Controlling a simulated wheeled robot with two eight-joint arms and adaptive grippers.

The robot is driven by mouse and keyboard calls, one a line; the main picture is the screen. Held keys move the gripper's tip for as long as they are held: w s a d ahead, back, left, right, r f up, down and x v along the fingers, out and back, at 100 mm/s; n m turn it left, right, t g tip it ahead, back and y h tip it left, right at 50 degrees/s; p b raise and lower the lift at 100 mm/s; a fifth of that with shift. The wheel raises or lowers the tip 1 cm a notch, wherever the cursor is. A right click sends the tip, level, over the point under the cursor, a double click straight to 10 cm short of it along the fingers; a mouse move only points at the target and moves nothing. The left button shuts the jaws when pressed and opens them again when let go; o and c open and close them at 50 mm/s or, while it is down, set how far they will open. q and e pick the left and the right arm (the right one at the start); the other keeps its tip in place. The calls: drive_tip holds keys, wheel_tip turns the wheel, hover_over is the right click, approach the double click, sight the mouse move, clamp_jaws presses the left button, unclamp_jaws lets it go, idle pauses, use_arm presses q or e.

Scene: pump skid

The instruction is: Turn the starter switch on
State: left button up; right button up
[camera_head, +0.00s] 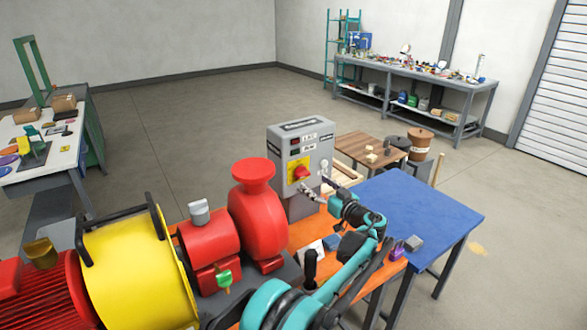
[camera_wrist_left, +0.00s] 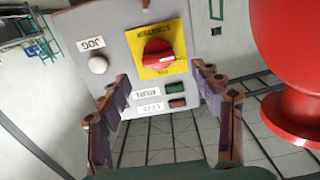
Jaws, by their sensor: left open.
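The starter switch is a red knob on a yellow plate (camera_head: 299,172), on the front of a grey control box (camera_head: 287,135). In the left wrist view the red knob (camera_wrist_left: 157,52) appears upside down, with its lettering inverted. My left gripper (camera_head: 314,192) is open in front of the box's lower front. In the left wrist view its two fingers (camera_wrist_left: 160,82) stand apart, empty, with the knob beyond the gap between them. I see no finger touching the knob. The small lettering around the knob is too small to read surely. My right gripper does not show.
A white JOG button (camera_wrist_left: 98,64) and the green RUN (camera_wrist_left: 176,88) and red LINE lamps (camera_wrist_left: 177,103) share the panel. A red pump (camera_head: 255,215) stands close left of the box. A blue table (camera_head: 430,215) lies to the right.

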sight(306, 175)
use_arm(q)
drive_tip(key=b+x, duration=0.1)
drive_tip(key=x, duration=0.5)
drive_tip(key=shift+w+b, duration=0.2)
drive_tip(key=shift+b, duration=0.2)
drive_tip(key=shift+w+a+r, duration=0.15)
drive_tip(key=shift+w+a, duration=0.25)
drive_tip(key=shift+w, duration=0.15)
drive_tip(key=c, duration=1.2)
